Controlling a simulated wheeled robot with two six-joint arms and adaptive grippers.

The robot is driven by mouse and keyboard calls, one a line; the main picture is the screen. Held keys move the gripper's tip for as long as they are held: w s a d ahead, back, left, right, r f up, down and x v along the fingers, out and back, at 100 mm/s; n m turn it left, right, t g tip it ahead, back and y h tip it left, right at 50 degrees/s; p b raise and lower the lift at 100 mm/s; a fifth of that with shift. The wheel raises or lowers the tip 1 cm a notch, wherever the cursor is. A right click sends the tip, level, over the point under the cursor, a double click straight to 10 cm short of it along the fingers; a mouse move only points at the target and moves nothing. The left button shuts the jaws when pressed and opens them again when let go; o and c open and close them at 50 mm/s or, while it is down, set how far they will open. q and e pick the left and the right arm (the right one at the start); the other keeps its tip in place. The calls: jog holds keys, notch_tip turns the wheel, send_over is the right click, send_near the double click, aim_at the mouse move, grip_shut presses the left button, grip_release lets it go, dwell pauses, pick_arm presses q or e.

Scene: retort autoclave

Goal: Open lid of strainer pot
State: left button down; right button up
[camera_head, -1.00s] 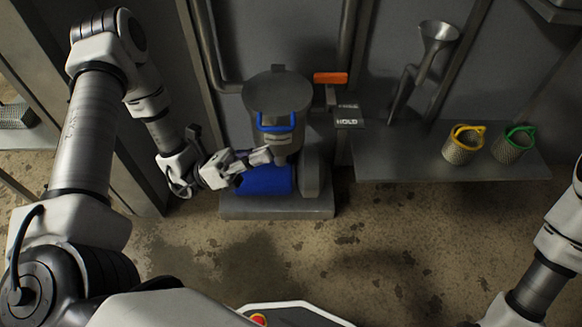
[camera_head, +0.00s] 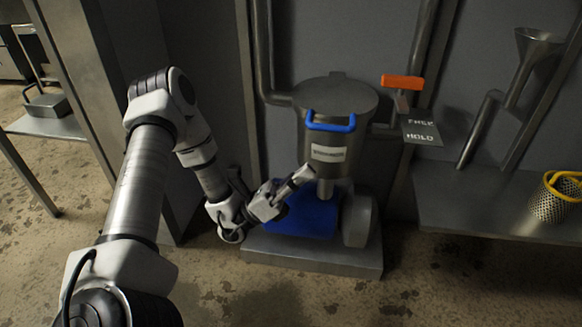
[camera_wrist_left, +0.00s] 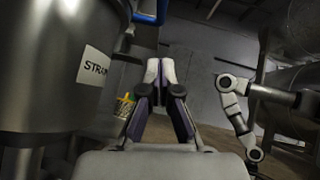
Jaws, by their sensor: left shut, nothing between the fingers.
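The strainer pot (camera_head: 322,152) is a grey metal cylinder with a pale label, standing on a base against the wall. Its flat round lid (camera_head: 335,96) is down on top, with a blue handle (camera_head: 331,126) at the front edge. My left gripper (camera_head: 304,173) is shut and empty, in front of the pot's lower part and below the handle. In the left wrist view the pot (camera_wrist_left: 58,70) fills the left side, with part of the blue handle (camera_wrist_left: 147,18) at the top, and the shut fingers (camera_wrist_left: 160,72) point past the pot. My right gripper is not in view.
An orange lever (camera_head: 402,82) and a FREE/HOLD sign (camera_head: 421,131) are right of the pot. A shelf (camera_head: 465,212) at right carries a yellow-rimmed basket (camera_head: 552,203). A blue part (camera_head: 305,219) and grey plinth (camera_head: 320,257) sit beneath the pot. Open floor lies in front.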

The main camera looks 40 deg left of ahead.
pick_arm(q)
jog(key=w+r, duration=0.1)
jog(key=r, duration=0.1)
jog(key=w+d+r, duration=0.1)
jog(key=r, duration=0.1)
jog(key=r+b, duration=0.1)
jog(key=r, duration=0.1)
jog(key=shift+w+d+r, duration=0.35)
jog(key=shift+w+r, duration=0.05)
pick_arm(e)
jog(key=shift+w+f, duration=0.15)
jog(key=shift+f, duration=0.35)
